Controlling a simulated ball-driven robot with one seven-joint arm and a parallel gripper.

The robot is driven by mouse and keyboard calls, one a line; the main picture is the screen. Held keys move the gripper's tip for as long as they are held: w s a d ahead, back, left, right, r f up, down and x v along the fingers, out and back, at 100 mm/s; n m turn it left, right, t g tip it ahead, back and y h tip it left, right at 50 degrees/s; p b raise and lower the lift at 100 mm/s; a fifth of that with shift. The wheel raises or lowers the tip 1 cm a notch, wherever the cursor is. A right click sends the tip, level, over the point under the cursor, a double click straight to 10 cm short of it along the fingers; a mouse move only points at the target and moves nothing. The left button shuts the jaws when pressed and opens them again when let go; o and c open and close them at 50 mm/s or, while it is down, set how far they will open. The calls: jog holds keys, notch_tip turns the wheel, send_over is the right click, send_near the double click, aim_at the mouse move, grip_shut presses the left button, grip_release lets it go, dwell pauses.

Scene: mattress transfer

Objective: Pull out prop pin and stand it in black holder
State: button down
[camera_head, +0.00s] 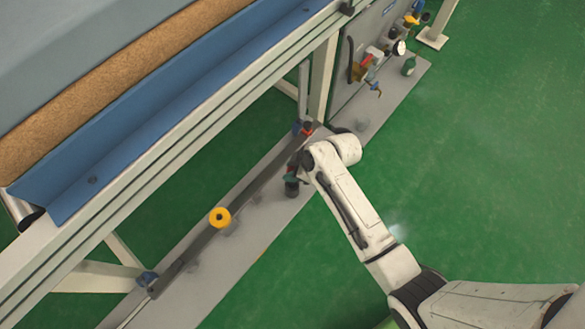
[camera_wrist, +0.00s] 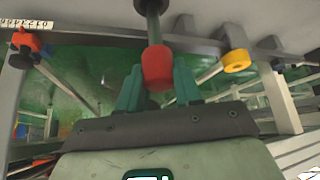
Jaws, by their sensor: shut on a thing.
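My gripper (camera_wrist: 158,82) is shut on a red-ended pin (camera_wrist: 157,66), whose red end sits between the two green fingers in the wrist view. A grey shaft runs from the red end up to a dark knob (camera_wrist: 151,5) at the top edge of that view. In the head view, my gripper (camera_head: 292,176) is low over the grey base plate, at the right end of the long dark bar. A small black cylindrical piece (camera_head: 291,189) shows just below it; I cannot tell whether this is the holder or part of the pin. The fingers partly hide this spot.
A yellow knob (camera_head: 219,217) sits on the dark bar (camera_head: 190,250); it also shows in the wrist view (camera_wrist: 237,61). The blue-edged bench (camera_head: 150,125) overhangs at left. Green floor is clear at right.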

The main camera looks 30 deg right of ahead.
jog(key=shift+f+b, duration=2.3)
jog(key=shift+f, duration=0.95)
jog(key=c, duration=0.7)
grip_release()
jog(key=p+v, duration=0.3)
jog(key=v, duration=0.7)
jog(key=shift+s+d+r, duration=0.1)
jog(key=shift+s+r, duration=0.05)
jog(key=shift+r, duration=0.2)
jog(key=s+d+r+m+g+h, duration=0.2)
jog(key=s+r+m, duration=0.2)
jog(key=s, duration=0.5)
jog(key=s+d+r+m+g+h, duration=0.25)
jog(key=s+m, duration=0.25)
jog(key=s, duration=0.4)
jog(key=shift+t, duration=0.35)
jog(key=r+p, duration=0.8)
jog(key=r, duration=0.1)
jog(key=r+p, duration=0.4)
jog(key=shift+s+a+r+p, duration=0.2)
jog(key=shift+s+a+p, duration=0.15)
jog(key=shift+a+p, duration=0.05)
